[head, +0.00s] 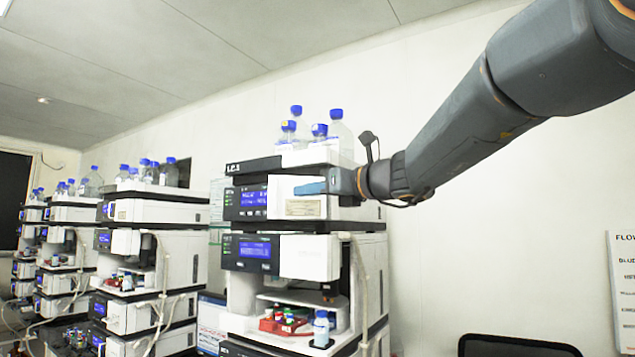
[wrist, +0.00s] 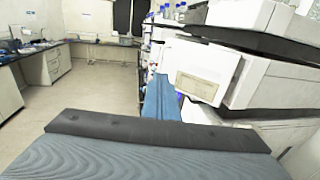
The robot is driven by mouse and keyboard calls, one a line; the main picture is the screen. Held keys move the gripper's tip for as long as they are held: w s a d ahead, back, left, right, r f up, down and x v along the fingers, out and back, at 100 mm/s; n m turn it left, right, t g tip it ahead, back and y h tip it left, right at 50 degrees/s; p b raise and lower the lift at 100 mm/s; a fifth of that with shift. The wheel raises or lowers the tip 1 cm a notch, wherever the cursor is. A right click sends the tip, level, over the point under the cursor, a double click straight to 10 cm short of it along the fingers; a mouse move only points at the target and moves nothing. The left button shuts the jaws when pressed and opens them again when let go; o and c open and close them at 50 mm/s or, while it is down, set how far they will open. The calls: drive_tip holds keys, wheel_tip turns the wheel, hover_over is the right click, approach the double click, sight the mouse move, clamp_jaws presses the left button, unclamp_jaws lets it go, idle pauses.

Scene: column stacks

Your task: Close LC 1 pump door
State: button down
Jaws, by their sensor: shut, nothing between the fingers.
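In the wrist view the finger (wrist: 160,100) is beside the door's lower left edge. I cannot tell whether they touch.
Blue-capped bottles (head: 340,133) stand on top of this stack. Below is a second module (head: 305,257) and an open bay with a red vial tray (head: 286,324). More stacks (head: 150,240) stand to the left. Open floor (wrist: 85,100) shows at left in the wrist view.

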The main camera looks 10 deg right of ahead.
sight(287, 194)
drive_tip(key=p+x, duration=0.2)
drive_tip(key=x, duration=0.4)
drive_tip(key=shift+w+a, duration=0.2)
